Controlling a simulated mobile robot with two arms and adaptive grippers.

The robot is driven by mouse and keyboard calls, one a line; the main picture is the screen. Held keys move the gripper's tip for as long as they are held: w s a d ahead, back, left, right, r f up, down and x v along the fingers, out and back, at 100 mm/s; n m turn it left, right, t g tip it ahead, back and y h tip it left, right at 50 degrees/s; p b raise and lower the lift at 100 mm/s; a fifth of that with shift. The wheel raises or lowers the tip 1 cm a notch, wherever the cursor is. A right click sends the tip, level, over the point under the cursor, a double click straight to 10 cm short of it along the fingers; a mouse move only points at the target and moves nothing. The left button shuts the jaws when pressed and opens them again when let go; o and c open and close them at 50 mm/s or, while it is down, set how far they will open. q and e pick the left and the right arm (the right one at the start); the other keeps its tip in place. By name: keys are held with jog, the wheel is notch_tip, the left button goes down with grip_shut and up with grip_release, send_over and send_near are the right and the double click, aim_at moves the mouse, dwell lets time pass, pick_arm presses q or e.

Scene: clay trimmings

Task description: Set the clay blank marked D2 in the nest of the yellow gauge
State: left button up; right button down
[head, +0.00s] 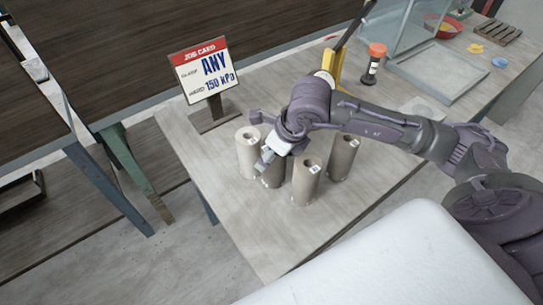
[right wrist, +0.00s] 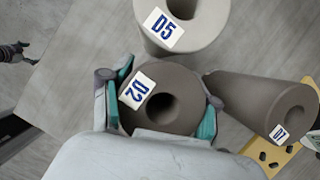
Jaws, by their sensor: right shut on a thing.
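My right gripper (right wrist: 160,98) is shut on the clay blank marked D2 (right wrist: 184,78), a grey-brown hollow cylinder, with a finger on each side. In the head view this blank (head: 272,178) is partly hidden by my gripper (head: 267,158); I cannot tell whether it touches the table. The yellow gauge (head: 338,66), with a white dial and dark lever, stands at the far side of the table. Part of it shows in the right wrist view (right wrist: 290,158); its nest is not clearly visible. A dark gripper-like shape (right wrist: 14,53), perhaps my left gripper, shows at the left edge.
A pale blank D5 (right wrist: 200,32) and a brown blank (right wrist: 262,98), its label perhaps D7, stand close by. In the head view, two brown blanks (head: 306,183) (head: 343,160) stand to the right. A job card (head: 205,72), an orange-capped bottle (head: 373,66) and a tray (head: 440,72) are farther back.

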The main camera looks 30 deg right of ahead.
notch_tip(320, 180, up, 18)
jog(key=shift+f+b, duration=0.15)
jog(key=shift+b, duration=0.3)
